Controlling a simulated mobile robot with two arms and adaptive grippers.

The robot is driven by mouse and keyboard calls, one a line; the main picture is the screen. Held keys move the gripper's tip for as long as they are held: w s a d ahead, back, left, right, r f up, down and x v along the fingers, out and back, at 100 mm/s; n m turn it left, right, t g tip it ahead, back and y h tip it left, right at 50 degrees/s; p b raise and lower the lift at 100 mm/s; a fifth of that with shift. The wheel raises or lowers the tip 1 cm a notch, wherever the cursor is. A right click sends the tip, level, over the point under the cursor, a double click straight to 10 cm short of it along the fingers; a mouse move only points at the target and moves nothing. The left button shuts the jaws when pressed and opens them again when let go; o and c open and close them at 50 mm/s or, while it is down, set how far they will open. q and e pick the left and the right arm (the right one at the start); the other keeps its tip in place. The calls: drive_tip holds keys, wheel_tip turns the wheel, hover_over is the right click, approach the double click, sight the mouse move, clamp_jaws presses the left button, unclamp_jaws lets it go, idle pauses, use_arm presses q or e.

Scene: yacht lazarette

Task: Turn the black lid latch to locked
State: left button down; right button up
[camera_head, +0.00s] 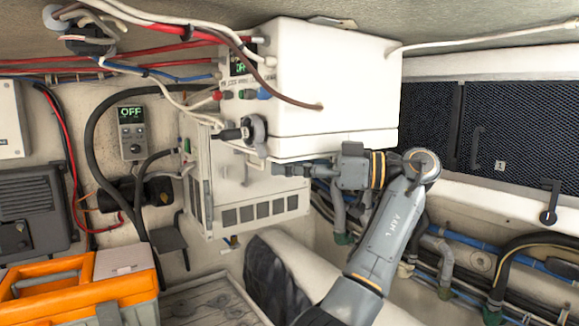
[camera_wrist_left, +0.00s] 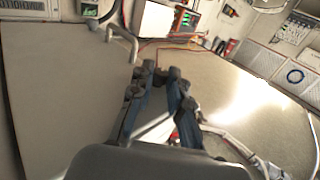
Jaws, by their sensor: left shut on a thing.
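A black lever on a round grey hub (camera_head: 240,131) sticks out to the left from the lower left corner of the white box. A second black lever (camera_head: 549,203) hangs on the pale ledge at the far right. I cannot tell for sure which is the lid latch, and no lock marking is legible. My left gripper (camera_head: 278,169) points left, below the white box and to the lower right of the hub, apart from both levers. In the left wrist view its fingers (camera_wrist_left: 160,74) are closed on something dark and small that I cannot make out. My right gripper is out of view.
The white box (camera_head: 335,75) and the vented cabinet (camera_head: 250,185) stand close to my left gripper. Cables and hoses run along the left wall. An orange toolbox (camera_head: 85,300) is at the lower left. Pipes (camera_head: 440,265) line the lower right.

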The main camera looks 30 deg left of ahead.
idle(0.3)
use_arm(q)
drive_tip(key=c, duration=1.3)
unclamp_jaws()
drive_tip(key=shift+o, duration=0.2)
drive_tip(key=shift+t, duration=0.3)
